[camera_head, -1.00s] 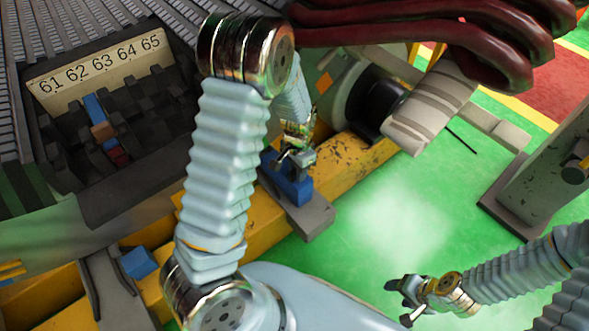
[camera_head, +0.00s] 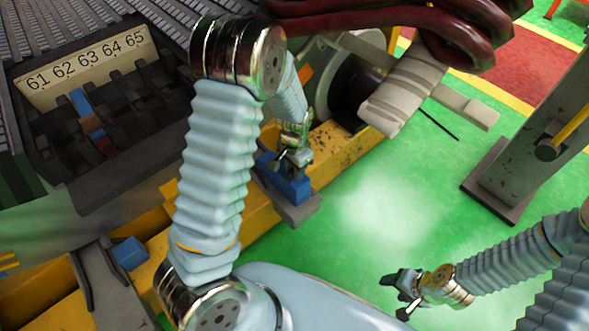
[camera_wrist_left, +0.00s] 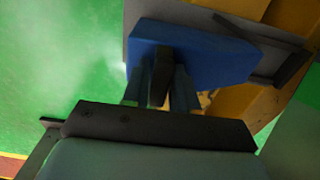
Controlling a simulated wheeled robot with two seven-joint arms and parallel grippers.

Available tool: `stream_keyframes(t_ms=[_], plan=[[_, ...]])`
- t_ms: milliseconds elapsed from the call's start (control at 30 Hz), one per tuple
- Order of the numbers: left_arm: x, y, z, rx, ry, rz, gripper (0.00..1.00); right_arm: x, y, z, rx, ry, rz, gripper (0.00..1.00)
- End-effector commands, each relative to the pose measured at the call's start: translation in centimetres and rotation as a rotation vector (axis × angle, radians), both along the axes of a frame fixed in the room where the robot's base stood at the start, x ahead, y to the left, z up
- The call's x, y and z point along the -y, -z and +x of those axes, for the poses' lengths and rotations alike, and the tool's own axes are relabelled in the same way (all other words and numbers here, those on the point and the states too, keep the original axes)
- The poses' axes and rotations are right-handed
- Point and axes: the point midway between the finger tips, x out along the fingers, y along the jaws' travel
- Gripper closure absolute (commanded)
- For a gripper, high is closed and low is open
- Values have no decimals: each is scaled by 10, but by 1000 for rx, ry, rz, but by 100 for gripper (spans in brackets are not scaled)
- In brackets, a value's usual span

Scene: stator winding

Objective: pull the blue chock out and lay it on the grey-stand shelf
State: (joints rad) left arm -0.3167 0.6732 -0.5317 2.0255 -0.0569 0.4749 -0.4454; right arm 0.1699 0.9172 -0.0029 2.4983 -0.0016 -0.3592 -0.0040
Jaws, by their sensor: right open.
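A blue block (camera_head: 292,188), seemingly the chock, sits on a grey plate (camera_head: 298,213) beside the yellow beam. My left gripper (camera_head: 288,158) is at its upper side. In the left wrist view the block (camera_wrist_left: 195,55) lies across the fingertips of my left gripper (camera_wrist_left: 160,85). A dark tab stands between these fingers; I cannot tell whether they grip it. The fingertips are partly hidden. Another blue block (camera_head: 129,253) is by a grey stand (camera_head: 105,285) at lower left. My right gripper (camera_head: 398,292) is open and empty over the green floor.
The stator slots, with a label plate (camera_head: 80,68) numbered 61 to 65, hold a blue strip (camera_head: 80,103) and brown pieces. Dark red coils (camera_head: 440,35) hang at the top. A grey post (camera_head: 525,150) stands at right. Green floor is clear between.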

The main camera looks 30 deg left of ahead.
Motion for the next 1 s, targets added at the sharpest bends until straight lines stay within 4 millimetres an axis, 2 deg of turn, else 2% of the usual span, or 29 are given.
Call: stream_keyframes(t_ms=[33, 133, 167, 400, 533, 667, 1000], plan=[[0, 0, 0, 1, 0, 0, 64, 0, 0, 0, 0, 0, 0, 40], [0, 0, 0, 0, 0, 0, 49, 0, 0, 0, 0, 0, 0, 40], [0, 0, 0, 0, 0, 0, 47, 0, 0, 0, 0, 0, 0, 40], [0, 0, 0, 0, 0, 0, 47, 0, 0, 0, 0, 0, 0, 40], [0, -7, 0, 0, 0, 0, 47, 0, -2, 0, 0, 0, 0, 40], [0, -28, 0, 3, -1, -1, 47, 1, -7, 0, 1, 0, -1, 40], [0, -105, 1, 4, 0, -2, 47, -1, -21, -1, 1, -2, 0, 40]])
